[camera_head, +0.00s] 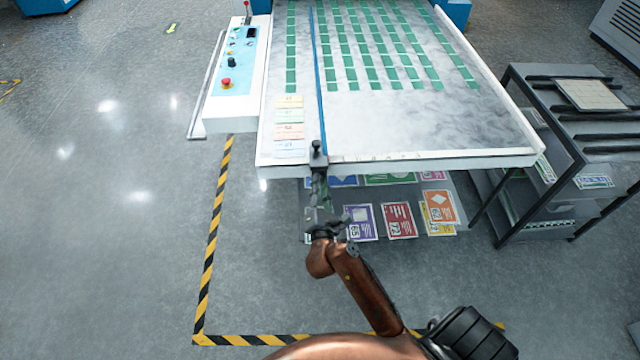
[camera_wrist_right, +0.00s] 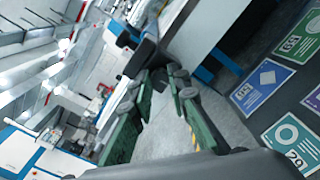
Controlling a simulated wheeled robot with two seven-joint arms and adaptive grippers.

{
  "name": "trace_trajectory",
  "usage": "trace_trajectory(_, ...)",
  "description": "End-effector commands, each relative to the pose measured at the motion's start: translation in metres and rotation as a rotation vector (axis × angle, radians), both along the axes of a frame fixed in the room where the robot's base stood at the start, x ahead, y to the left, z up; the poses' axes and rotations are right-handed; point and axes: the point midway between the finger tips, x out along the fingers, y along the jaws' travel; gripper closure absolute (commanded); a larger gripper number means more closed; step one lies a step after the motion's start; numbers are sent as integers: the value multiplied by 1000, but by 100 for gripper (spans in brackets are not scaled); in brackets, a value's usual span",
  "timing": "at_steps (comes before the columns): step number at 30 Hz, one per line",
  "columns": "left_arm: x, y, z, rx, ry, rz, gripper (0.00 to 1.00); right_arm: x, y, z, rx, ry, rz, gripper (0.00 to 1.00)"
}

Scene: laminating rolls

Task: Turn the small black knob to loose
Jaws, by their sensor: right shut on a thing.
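The small black knob (camera_head: 317,149) stands at the front edge of the white machine table (camera_head: 430,158), at the lower end of a blue rail. My right gripper (camera_head: 318,174) reaches up to it from below and is shut on it. In the right wrist view the black knob (camera_wrist_right: 141,58) shows beyond the green-padded fingers of my right gripper (camera_wrist_right: 163,78). The exact contact is partly hidden by the fingertips. Which way the knob is set cannot be told. My left gripper is not in view.
A control panel (camera_head: 232,62) with a red button stands left of the table. Coloured cards (camera_head: 399,219) lie on a lower shelf under the table's front edge. A dark rack (camera_head: 560,150) stands at the right. The floor at left is clear beyond the striped tape.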

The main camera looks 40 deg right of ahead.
Motion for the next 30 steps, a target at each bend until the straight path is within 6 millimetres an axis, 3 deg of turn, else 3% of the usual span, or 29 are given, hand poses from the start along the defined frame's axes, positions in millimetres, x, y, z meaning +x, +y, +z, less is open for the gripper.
trace_trajectory(5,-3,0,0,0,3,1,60,0,0,0,0,0,0,100)
trace_trajectory(17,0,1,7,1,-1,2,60,0,0,1,-28,18,0,100)
trace_trajectory(30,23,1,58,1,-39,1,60,-1,1,6,-286,178,1,100)
